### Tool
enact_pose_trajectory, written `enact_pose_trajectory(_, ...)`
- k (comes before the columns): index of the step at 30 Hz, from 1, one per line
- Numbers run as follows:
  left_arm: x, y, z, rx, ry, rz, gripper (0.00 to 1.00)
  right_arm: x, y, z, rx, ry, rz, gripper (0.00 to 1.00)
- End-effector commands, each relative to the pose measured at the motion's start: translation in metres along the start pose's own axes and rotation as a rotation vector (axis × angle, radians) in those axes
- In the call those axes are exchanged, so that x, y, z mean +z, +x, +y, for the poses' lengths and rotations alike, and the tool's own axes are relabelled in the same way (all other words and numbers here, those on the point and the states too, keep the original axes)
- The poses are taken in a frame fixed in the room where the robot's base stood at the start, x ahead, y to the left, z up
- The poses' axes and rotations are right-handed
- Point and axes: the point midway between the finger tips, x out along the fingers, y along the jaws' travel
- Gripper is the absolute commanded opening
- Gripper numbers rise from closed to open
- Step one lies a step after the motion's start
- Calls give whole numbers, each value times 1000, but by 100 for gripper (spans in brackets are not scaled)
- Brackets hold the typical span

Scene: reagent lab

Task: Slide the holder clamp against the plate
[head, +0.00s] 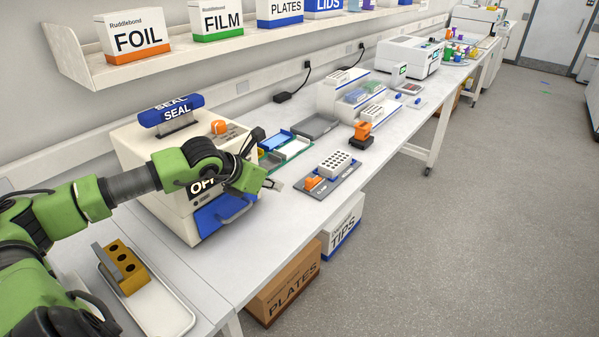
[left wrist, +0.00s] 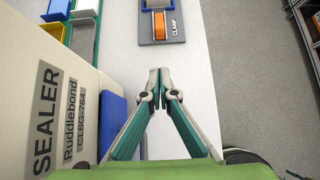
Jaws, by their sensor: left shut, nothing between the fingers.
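The holder is a dark grey base (head: 345,180) lying on the bench, lettered CLAMP at its near end. The orange clamp (head: 314,183) sits on that near end and also shows at the top of the left wrist view (left wrist: 160,22). A white plate (head: 335,163) with rows of dark wells stands on the holder behind the clamp. I cannot tell whether clamp and plate touch. My left gripper (head: 275,184) is shut and empty, short of the clamp's end of the holder. In the left wrist view, its fingertips (left wrist: 158,80) meet over bare bench.
The sealer (head: 150,150) with its blue front (head: 222,212) stands close beside my left arm. Coloured trays (head: 285,148) lie behind the gripper, and an orange-and-black tool (head: 362,134) stands beyond the holder. A white tray (head: 165,310) holds a yellow block (head: 120,267). The bench's front edge is near.

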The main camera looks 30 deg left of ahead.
Motion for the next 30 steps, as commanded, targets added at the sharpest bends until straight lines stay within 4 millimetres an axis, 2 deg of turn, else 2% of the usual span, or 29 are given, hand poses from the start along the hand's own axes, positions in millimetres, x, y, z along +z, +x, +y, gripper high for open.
enact_pose_trajectory(2,0,-1,3,10,5,4,0,-9,0,-2,-3,0,11,40)
enact_pose_trajectory(4,0,-1,4,12,6,4,0,-7,0,-1,-1,-1,9,40)
enact_pose_trajectory(10,0,-1,3,10,5,4,0,42,-3,16,18,-7,-59,40)
enact_pose_trajectory(12,0,-1,3,9,4,3,0,54,-4,20,23,-8,-77,40)
enact_pose_trajectory(14,1,1,3,9,3,3,0,58,-6,21,24,-8,-81,40)
enact_pose_trajectory(17,2,6,3,7,-1,1,0,52,-8,20,22,-6,-72,40)
enact_pose_trajectory(24,3,36,2,5,-4,1,0,9,-19,7,8,1,-13,40)
enact_pose_trajectory(30,3,73,1,5,-2,1,0,11,-30,4,5,-1,-19,40)
